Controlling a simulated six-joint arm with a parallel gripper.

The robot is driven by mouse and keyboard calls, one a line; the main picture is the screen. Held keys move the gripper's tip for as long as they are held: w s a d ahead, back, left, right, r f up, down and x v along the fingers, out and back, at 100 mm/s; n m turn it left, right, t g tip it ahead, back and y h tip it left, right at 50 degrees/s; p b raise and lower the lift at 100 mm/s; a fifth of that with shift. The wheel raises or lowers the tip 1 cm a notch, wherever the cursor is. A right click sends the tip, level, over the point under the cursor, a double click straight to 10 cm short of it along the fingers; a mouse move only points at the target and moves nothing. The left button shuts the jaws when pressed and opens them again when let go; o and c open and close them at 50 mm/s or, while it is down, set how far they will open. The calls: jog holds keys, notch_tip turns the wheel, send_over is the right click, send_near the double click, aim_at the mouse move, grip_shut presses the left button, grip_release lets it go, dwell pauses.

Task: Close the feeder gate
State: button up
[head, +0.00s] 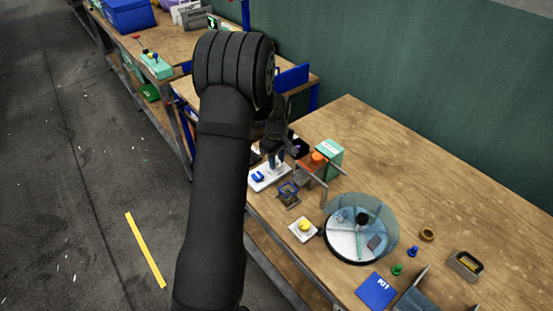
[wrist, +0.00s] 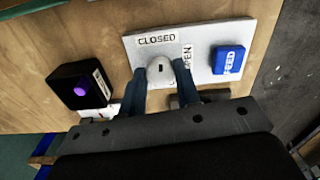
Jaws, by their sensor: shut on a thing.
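The feeder gate's white panel (wrist: 205,40) lies on the wooden bench in the wrist view, with a CLOSED label (wrist: 157,40) and an OPEN label (wrist: 187,56). A pale rounded handle (wrist: 160,68) with a small dark mark stands just below the CLOSED label and left of the OPEN label. My gripper (wrist: 160,78) has its two blue-grey fingers shut on this handle, one on each side. A blue FEED button (wrist: 227,60) sits at the panel's right. In the head view my gripper (head: 274,158) is over the white panel (head: 262,184), partly hidden by my arm.
A black box with a purple button (wrist: 82,88) stands left of the panel. In the head view, a teal box (head: 331,154), an orange-topped press (head: 317,159), a small dark frame (head: 287,192) and a glass-walled turntable (head: 361,246) are nearby. The back right bench is clear.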

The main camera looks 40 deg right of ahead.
aim_at(277, 162)
jog(key=shift+r+n, duration=0.1)
jog(key=shift+n, duration=0.6)
jog(key=shift+d, duration=0.1)
jog(key=o, duration=1)
notch_tip(277, 162, up, 17)
jog(key=shift+r, duration=0.2)
notch_tip(277, 162, down, 18)
jog(key=shift+r, duration=0.2)
